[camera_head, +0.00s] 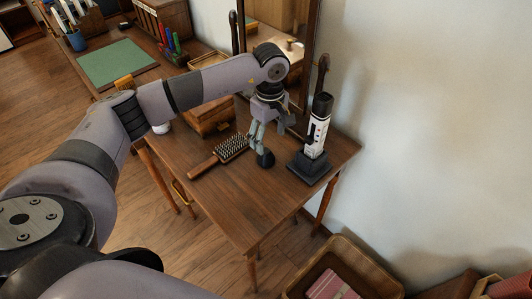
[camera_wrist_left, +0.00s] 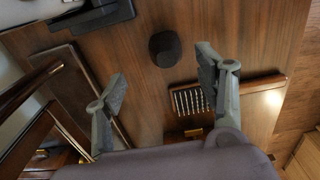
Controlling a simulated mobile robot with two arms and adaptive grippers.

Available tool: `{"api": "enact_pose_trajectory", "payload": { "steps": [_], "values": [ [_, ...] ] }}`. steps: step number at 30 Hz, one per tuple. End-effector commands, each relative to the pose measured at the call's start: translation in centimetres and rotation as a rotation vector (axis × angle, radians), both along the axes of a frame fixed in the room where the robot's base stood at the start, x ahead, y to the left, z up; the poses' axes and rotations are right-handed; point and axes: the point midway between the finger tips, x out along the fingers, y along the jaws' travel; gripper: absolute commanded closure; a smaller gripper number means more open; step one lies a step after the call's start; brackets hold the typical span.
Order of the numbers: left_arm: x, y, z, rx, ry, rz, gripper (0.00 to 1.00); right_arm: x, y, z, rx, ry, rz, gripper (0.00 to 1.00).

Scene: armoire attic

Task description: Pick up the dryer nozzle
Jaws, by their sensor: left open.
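The dryer nozzle appears to be the small black round piece (camera_head: 265,159) on the wooden table, right of the hairbrush. It also shows in the left wrist view (camera_wrist_left: 165,48), ahead of and between my fingers. My left gripper (camera_head: 276,138) hangs over the table, pointing down, close to the nozzle; in the head view a finger partly overlaps it. In the wrist view my left gripper (camera_wrist_left: 163,72) is open, with one finger on each side and nothing between the tips. Whether a finger touches the nozzle cannot be told. My right gripper is not in view.
A hairbrush (camera_head: 219,156) lies left of the nozzle, and in the wrist view the brush (camera_wrist_left: 190,101) is near the right finger. A white-and-black device (camera_head: 318,126) stands on a dark base (camera_head: 312,167) to the right. A mirror and wooden box are behind. The table's front (camera_head: 247,205) is clear.

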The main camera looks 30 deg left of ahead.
Motion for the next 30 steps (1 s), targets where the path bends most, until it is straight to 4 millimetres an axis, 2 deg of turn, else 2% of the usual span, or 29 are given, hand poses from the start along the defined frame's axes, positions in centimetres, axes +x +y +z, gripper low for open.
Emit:
{"api": "enact_pose_trajectory", "payload": {
  "steps": [3,9,18,26,30],
  "values": [
    [0.0,0.0,-1.4,-0.001,0.003,0.001,0.36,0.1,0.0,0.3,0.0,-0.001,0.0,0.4],
    [-0.2,0.2,-2.6,0.0,0.002,0.0,0.36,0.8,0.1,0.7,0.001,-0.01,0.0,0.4],
    [-0.6,0.7,-6.7,-0.002,0.001,0.001,0.36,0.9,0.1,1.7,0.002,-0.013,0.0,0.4],
    [-0.6,0.7,-7.2,-0.001,0.0,0.001,0.36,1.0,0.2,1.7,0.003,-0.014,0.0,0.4],
    [-0.5,0.7,-7.2,-0.001,-0.001,0.001,0.43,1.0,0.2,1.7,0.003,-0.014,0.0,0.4]
  ]
}}
